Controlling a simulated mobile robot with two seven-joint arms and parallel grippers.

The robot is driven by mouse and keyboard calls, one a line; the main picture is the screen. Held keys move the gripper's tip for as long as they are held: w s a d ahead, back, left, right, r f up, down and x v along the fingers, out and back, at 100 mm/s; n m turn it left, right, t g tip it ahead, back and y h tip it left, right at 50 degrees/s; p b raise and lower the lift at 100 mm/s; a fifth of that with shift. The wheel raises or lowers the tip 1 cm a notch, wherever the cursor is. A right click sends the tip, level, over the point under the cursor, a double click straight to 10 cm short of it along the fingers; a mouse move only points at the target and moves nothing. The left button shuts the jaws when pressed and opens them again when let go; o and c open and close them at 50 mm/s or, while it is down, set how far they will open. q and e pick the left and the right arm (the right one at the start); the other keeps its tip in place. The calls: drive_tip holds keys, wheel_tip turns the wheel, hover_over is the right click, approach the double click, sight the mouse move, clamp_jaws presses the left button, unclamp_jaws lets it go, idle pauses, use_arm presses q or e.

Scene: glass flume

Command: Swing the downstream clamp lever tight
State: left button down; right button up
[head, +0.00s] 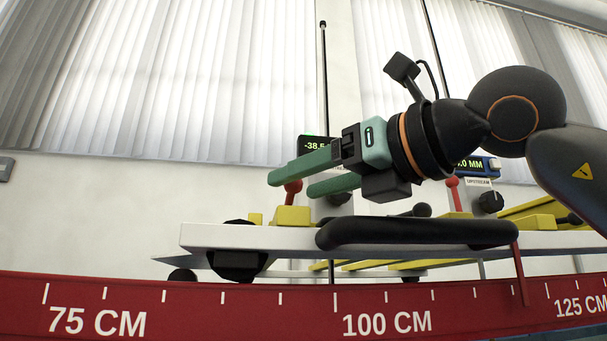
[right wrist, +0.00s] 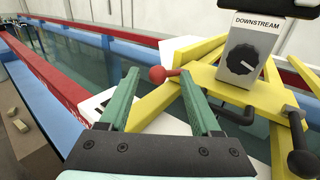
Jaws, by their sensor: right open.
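The downstream clamp lever is short and red with a round red knob, seen at the knob (right wrist: 157,75) in the right wrist view. It rises from a yellow clamp frame (right wrist: 235,85) beside a grey block labelled DOWNSTREAM (right wrist: 257,50). In the head view its red knob (head: 293,187) stands above a yellow block. My right gripper (head: 290,184) has green fingers and is open, coming from the right. In the wrist view the knob appears between its fingertips (right wrist: 159,73); contact cannot be told. My left gripper is out of view.
A second red-knobbed lever (head: 452,182) stands by the UPSTREAM unit (head: 478,182) at right. A black handle (head: 415,232) runs along the white carriage (head: 210,235). The red scale rail (head: 240,305) crosses the front. A black knob (right wrist: 303,163) is at lower right.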

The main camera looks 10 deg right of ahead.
drive_tip(key=shift+w+a, duration=0.25)
drive_tip(key=shift+w, duration=0.1)
drive_tip(key=shift+c, duration=0.2)
clamp_jaws()
idle(1.0)
